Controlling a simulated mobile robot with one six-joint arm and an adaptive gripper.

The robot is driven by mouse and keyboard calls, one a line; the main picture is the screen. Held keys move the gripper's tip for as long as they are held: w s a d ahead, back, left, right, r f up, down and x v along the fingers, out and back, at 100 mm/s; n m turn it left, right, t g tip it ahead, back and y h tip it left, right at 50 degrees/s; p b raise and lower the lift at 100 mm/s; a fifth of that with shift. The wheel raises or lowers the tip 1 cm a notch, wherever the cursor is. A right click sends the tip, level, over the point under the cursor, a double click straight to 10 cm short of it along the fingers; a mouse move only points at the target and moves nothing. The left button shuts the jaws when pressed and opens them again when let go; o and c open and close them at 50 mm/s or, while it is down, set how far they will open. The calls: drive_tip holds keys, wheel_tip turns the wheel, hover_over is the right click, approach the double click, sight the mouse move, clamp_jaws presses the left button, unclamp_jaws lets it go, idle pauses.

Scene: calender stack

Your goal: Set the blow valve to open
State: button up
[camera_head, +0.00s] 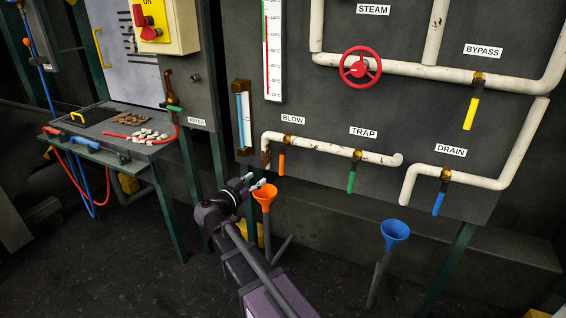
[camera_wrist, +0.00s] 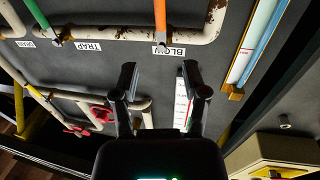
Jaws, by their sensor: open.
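The blow valve's orange handle (camera_head: 282,163) hangs straight down from its brass body, across the white horizontal pipe (camera_head: 325,150), under the "BLOW" label (camera_head: 293,119). The wrist view is turned over, so there the orange handle (camera_wrist: 160,18) runs up to the top edge, its end cut off. The "BLOW" label (camera_wrist: 170,50) also shows there. My gripper (camera_head: 257,183) is in front of the panel, below and left of the handle. In the wrist view my gripper (camera_wrist: 159,76) has its two fingers spread, with nothing between them. It appears apart from the handle.
An orange funnel (camera_head: 265,195) stands by my gripper. The trap valve's green handle (camera_head: 351,178) is to the right, the drain valve's blue handle (camera_head: 438,202) farther. A blue funnel (camera_head: 395,232) stands below. A sight glass (camera_head: 243,115) is left of the blow valve.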

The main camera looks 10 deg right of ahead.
sight(281, 162)
drive_tip(key=shift+w+d, duration=0.1)
drive_tip(key=shift+d, duration=0.05)
drive_tip(key=shift+x, duration=6.75)
